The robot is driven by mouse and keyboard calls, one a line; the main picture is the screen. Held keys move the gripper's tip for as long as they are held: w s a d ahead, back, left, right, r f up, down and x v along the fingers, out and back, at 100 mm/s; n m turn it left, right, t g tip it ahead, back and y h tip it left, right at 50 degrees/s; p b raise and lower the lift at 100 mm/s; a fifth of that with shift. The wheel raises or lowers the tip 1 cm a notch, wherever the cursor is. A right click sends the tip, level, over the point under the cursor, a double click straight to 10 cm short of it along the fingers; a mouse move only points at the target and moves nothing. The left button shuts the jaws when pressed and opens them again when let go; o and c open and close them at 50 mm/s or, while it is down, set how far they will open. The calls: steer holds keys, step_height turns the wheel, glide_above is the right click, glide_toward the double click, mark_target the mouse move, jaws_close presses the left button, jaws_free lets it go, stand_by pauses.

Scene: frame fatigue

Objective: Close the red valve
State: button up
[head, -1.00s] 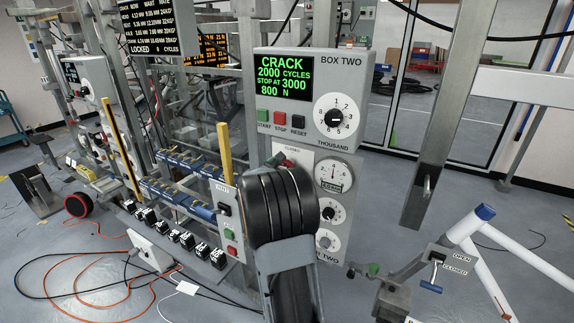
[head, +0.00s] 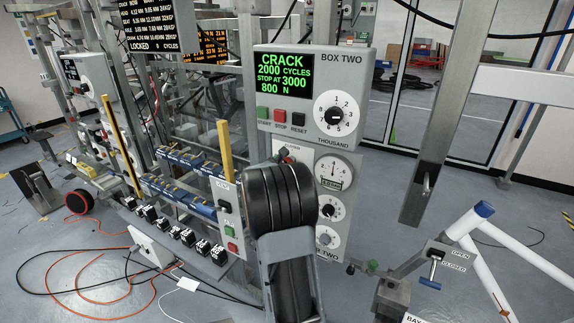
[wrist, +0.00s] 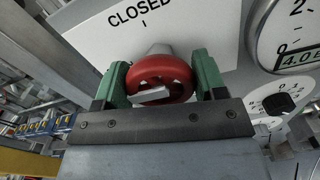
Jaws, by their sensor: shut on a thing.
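The red valve (wrist: 160,80) is a small round handwheel on a metal stem, in the upper middle of the wrist view. A white bar (wrist: 152,96) shows across its near face. A white panel (wrist: 150,28) behind it reads CLOSED, with a short mark under the word. My gripper (wrist: 160,66) has one green finger on each side of the wheel and is shut on its rim. In the head view the valve area (head: 283,155) is small and mostly hidden behind my black arm link, so the wheel's turn cannot be read there.
The BOX TWO control box (head: 318,95) stands above the valve, its screen reading CRACK. A round gauge (head: 335,172) and dials sit close right of the valve. A yellow upright bar (head: 226,150) stands left of my arm. A white tube frame (head: 475,235) stands at right.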

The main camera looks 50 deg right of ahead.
steer(key=shift+c, duration=0.5)
steer(key=shift+f+b, duration=0.1)
steer(key=shift+b, duration=0.2)
steer(key=shift+f+b, duration=0.1)
steer(key=shift+b, duration=0.3)
steer(key=m+b, duration=0.1)
steer(key=b, duration=0.2)
steer(key=m+b, duration=0.2)
steer(key=b, duration=0.1)
steer(key=shift+f+b, duration=0.3)
steer(key=shift+f, duration=0.05)
steer(key=m+b, duration=0.5)
steer(key=b, duration=0.5)
steer(key=shift+m, duration=0.3)
steer(key=m+b, duration=0.5)
steer(key=b, duration=0.3)
steer(key=shift+s+r, duration=0.1)
steer(key=m+b, duration=0.4)
steer(key=shift+r, duration=0.2)
steer(key=shift+m+b, duration=0.35)
steer(key=shift+m, duration=0.05)
